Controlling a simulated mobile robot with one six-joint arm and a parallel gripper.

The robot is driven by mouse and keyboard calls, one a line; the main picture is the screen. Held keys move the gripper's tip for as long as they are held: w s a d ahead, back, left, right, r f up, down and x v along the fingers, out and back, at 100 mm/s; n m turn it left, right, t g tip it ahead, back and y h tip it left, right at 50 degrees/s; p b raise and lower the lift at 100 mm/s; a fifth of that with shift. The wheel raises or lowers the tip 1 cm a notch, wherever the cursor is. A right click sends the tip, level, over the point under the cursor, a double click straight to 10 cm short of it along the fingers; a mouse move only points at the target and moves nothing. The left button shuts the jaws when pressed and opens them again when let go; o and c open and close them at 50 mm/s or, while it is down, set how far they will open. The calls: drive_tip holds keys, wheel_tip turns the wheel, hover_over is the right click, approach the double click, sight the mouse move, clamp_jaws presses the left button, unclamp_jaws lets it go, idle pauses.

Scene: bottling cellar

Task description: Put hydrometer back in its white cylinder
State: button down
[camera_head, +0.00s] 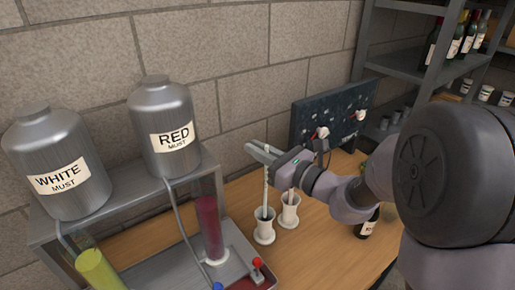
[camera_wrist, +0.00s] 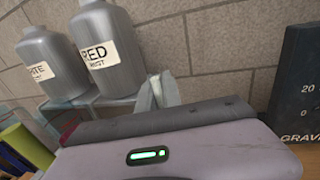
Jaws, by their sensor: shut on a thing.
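My gripper (camera_head: 263,153) is shut on the upper stem of a thin, pale hydrometer (camera_head: 265,190). The hydrometer hangs nearly upright. Its lower end overlaps the mouth of the nearer, left white cylinder (camera_head: 264,233); I cannot tell how deep it reaches inside. A second white cylinder (camera_head: 289,217) stands just behind and to the right, with a thin pinkish stem (camera_head: 291,196) standing in it. In the wrist view the grey fingers of my gripper (camera_wrist: 158,92) show, but the hydrometer cannot be made out there.
A metal rack (camera_head: 125,185) holds the WHITE must tank (camera_head: 58,180) and the RED must tank (camera_head: 166,138), with coloured tubes below. A dark gravity board (camera_head: 330,120) stands behind. A dark bottle (camera_head: 366,224) stands at the right, beneath my arm.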

drive_tip(key=shift+f+b, duration=1.35)
drive_tip(key=shift+f, duration=0.4)
drive_tip(key=c, duration=1.5)
unclamp_jaws()
drive_tip(key=shift+o, duration=0.2)
drive_tip(key=shift+d, duration=0.1)
drive_tip(key=p+v, duration=0.3)
drive_tip(key=v, duration=1.4)
drive_tip(key=shift+s, duration=0.2)
drive_tip(key=shift+r, duration=0.15)
